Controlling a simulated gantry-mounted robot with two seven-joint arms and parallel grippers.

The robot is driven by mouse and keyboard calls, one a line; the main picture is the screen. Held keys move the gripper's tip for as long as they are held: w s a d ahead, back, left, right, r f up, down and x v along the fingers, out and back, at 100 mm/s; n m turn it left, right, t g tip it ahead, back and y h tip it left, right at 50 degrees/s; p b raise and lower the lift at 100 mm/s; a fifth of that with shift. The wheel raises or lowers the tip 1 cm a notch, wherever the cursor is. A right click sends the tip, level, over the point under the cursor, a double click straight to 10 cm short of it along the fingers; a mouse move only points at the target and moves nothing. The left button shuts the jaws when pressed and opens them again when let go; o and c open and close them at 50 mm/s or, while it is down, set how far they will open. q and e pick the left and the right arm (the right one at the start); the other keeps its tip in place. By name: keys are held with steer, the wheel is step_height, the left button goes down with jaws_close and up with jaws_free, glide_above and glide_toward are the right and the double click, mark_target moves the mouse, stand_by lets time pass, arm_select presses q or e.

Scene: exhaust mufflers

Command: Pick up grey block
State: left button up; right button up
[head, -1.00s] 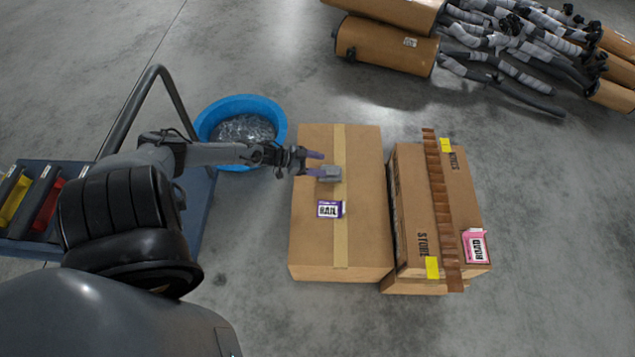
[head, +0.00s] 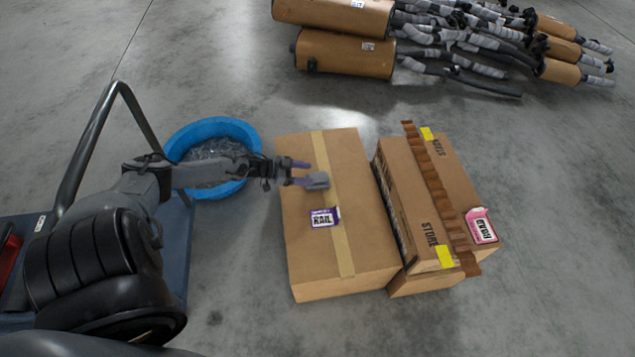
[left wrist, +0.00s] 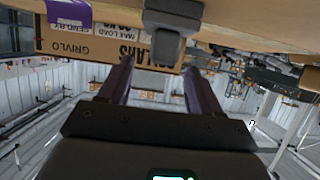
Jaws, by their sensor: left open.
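The grey block (head: 317,180) lies on top of the left cardboard box (head: 352,226), just left of its tape strip. It also shows at the top of the left wrist view (left wrist: 172,20), beyond my fingers. My left gripper (head: 304,173) is open, its two purple-grey fingers pointing right at the block. In the head view the nearer finger overlaps or lies close to the block; I cannot tell whether they touch. In the left wrist view the fingers (left wrist: 158,82) stand apart with nothing held between them. My right gripper is not in view.
A purple RAIL label box (head: 323,218) lies on the same box. To the right stands another box (head: 440,200) with a pink ROAD box (head: 481,227). A blue tub (head: 226,189) is left, mufflers (head: 345,52) lie behind. Floor at right is clear.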

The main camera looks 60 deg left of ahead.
mark_target(319, 174)
arm_select(q)
steer(key=shift+w+d+f+b, duration=0.1)
steer(key=shift+w+f+b, duration=0.2)
steer(key=shift+b, duration=0.2)
steer(key=b+x, duration=0.3)
steer(key=x, duration=0.1)
steer(key=shift+w, duration=0.15)
steer(key=shift+r, duration=0.15)
steer(key=shift+c, duration=0.2)
steer(key=c, duration=1.1)
steer(key=shift+o, duration=0.2)
steer(key=shift+r, duration=0.15)
